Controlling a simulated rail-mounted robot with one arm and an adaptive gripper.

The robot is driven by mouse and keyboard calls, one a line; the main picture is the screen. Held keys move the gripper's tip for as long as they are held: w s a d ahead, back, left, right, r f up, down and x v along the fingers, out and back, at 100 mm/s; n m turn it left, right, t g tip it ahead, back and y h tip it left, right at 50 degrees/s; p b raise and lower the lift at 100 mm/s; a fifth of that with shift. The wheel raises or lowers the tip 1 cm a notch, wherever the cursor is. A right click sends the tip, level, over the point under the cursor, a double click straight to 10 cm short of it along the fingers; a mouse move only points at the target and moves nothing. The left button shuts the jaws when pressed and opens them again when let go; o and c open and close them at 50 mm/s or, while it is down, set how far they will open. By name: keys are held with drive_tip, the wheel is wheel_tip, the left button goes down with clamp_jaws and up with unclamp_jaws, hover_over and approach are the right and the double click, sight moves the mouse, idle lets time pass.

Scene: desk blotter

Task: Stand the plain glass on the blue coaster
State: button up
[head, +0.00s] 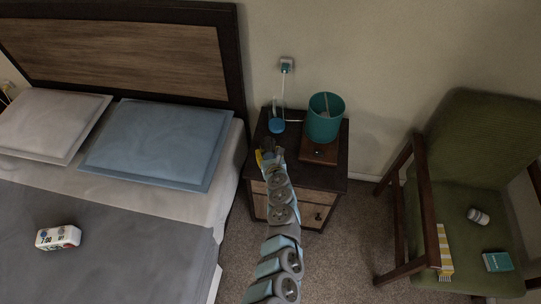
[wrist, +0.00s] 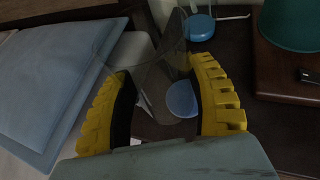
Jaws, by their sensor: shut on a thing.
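My gripper (wrist: 158,95) has its yellow fingers closed around a clear plain glass (wrist: 158,62). The glass is see-through and its outline is faint, so its exact tilt is hard to tell. In the head view my gripper (head: 268,155) is over the left front part of the dark nightstand; the glass is not clear there. A light blue disc, apparently the blue coaster (wrist: 182,98), shows between the fingers in the wrist view, partly covered by the right finger. I cannot tell the gap between glass and coaster. The coaster is hidden in the head view.
On the nightstand (head: 262,128), a round blue device (head: 276,126) with a white cord stands behind my gripper. A teal lampshade (head: 325,118) rises at right above a brown wooden base (head: 318,152). The bed with a blue pillow (head: 158,143) is left; a green chair (head: 470,150) is right.

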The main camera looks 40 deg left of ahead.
drive_tip(key=shift+w+a+f+b, duration=0.35)
drive_tip(key=shift+w+f+b, duration=0.15)
drive_tip(key=shift+w, duration=0.1)
drive_tip(key=w+f+b, duration=0.1)
drive_tip(key=w+a+f+b, duration=0.1)
drive_tip(key=f+b, duration=0.1)
drive_tip(key=shift+w+a+f, duration=0.2)
drive_tip(key=shift+w+a+f+b, duration=0.35)
drive_tip(key=shift+f+b, duration=0.15)
drive_tip(key=shift+b, duration=0.15)
drive_tip(key=shift+w+f+b, duration=0.25)
drive_tip(key=shift+f+b, duration=0.1)
drive_tip(key=shift+f, duration=0.1)
drive_tip(key=shift+w+a+f+b, duration=0.1)
drive_tip(key=shift+a+f+b, duration=0.05)
drive_tip(key=shift+f+b, duration=0.3)
drive_tip(key=shift+w+a+f+b, duration=0.1)
drive_tip(key=shift+f+b, duration=0.25)
drive_tip(key=shift+f, duration=0.15)
drive_tip(key=shift+s+f, duration=0.15)
drive_tip(key=shift+f, duration=0.35)
drive_tip(key=shift+f+b, duration=0.2)
drive_tip(key=shift+b, duration=0.25)
drive_tip(key=o, duration=1.2)
